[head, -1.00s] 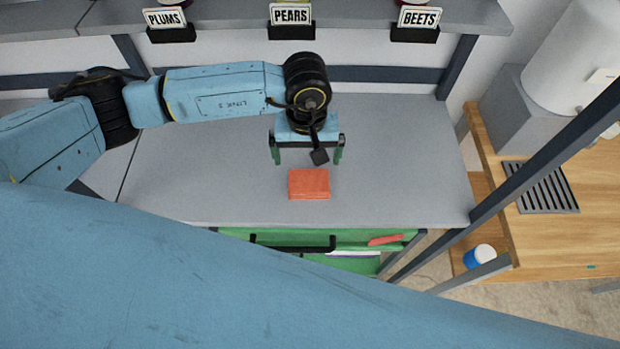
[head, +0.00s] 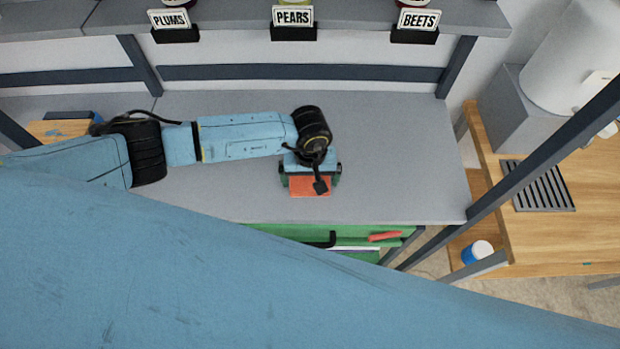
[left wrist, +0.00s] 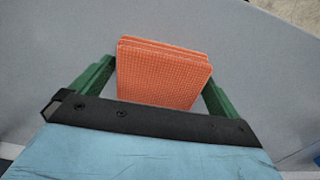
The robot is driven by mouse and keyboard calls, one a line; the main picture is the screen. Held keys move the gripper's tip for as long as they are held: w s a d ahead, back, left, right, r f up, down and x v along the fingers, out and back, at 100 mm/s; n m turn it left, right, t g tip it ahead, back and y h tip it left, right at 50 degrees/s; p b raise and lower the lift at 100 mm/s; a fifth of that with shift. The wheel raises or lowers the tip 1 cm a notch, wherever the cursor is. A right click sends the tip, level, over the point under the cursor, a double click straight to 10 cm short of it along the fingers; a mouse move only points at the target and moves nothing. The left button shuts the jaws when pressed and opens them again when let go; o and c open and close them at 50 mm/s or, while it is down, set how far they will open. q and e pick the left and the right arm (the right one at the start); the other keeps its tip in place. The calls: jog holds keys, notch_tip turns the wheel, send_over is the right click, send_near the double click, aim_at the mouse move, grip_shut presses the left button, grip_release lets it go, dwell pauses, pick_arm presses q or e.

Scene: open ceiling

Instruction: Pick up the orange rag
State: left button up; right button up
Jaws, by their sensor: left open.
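The orange rag (head: 311,188) is a folded, textured block lying on the grey worktop near its front edge. My left gripper (head: 310,181) is low over the rag, and its wrist hides the rag's back part in the head view. In the left wrist view, the rag (left wrist: 162,72) lies between the two green fingers of the open left gripper (left wrist: 158,85). My right gripper is not in view.
The grey worktop (head: 400,150) is otherwise clear around the rag. A shelf behind carries labels for plums, pears (head: 293,18) and beets. A green drawer (head: 345,238) sits below the front edge. A dark post (head: 540,160) and a wooden table (head: 530,235) stand at the right.

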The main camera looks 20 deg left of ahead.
aim_at(310, 178)
pick_arm(q)
jog(key=c, duration=0.7)
jog(key=shift+r, duration=0.15)
notch_tip(310, 178, up, 10)
jog(key=shift+f+b, duration=0.1)
jog(key=shift+b, duration=0.5)
